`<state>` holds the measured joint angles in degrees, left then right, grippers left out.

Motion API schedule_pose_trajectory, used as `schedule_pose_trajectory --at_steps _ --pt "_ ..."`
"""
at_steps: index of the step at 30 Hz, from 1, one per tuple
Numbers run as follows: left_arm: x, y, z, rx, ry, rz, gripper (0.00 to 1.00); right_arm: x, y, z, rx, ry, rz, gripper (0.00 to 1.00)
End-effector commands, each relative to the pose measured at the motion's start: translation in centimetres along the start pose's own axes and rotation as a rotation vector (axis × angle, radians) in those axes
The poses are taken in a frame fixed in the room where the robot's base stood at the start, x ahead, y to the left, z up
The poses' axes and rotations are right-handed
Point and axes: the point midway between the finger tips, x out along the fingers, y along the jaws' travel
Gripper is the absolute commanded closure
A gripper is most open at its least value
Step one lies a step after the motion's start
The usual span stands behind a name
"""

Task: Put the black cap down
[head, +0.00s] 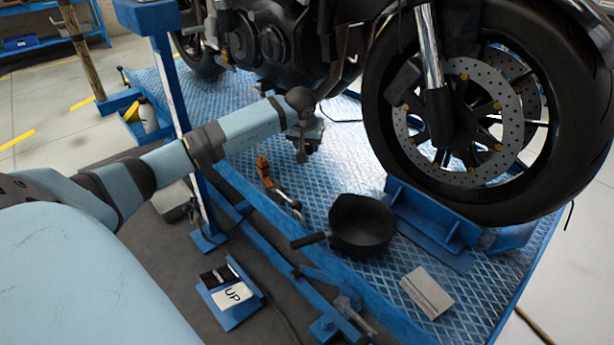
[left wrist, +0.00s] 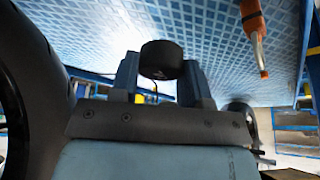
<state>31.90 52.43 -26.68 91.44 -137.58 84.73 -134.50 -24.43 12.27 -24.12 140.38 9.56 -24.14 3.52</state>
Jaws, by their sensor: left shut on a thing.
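The black cap (left wrist: 162,58) is a short dark round piece between the two blue-grey fingers of my left gripper (left wrist: 161,75) in the left wrist view. The gripper is shut on it. In the head view my left gripper (head: 302,148) points down above the blue ribbed platform (head: 345,152), beside the motorcycle. The cap is too small and dark there to make out clearly. It appears held above the platform, apart from it. My right gripper is not in view.
The motorcycle's front wheel (head: 490,110) sits in a blue chock (head: 425,212). A black pan (head: 361,225), an orange-handled tool (head: 264,172) and a grey flat block (head: 427,292) lie on the platform. A blue post (head: 176,95) and an "UP" pedal (head: 232,294) stand nearer.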

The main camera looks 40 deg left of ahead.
Motion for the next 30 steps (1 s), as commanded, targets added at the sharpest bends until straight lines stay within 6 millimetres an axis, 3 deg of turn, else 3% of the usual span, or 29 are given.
schedule_pose_trajectory --at_steps 1,6,9,17,25,30 --pt "1.9 0.1 0.9 0.000 -0.004 0.001 0.90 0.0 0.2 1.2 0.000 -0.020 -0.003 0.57" --pt "6.1 0.1 2.6 -0.001 -0.004 0.001 0.90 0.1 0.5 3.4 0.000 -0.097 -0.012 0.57" --pt "7.9 0.0 3.4 -0.002 -0.003 0.001 0.90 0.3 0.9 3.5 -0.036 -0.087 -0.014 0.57" --pt "9.8 0.0 4.1 0.000 -0.001 0.000 0.90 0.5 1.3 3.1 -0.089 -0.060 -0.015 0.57" --pt "13.3 0.1 5.6 -0.001 -0.001 0.001 0.90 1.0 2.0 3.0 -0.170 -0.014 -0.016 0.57" --pt "13.4 0.0 5.5 0.001 0.001 0.000 0.90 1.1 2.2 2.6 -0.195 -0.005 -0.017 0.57"
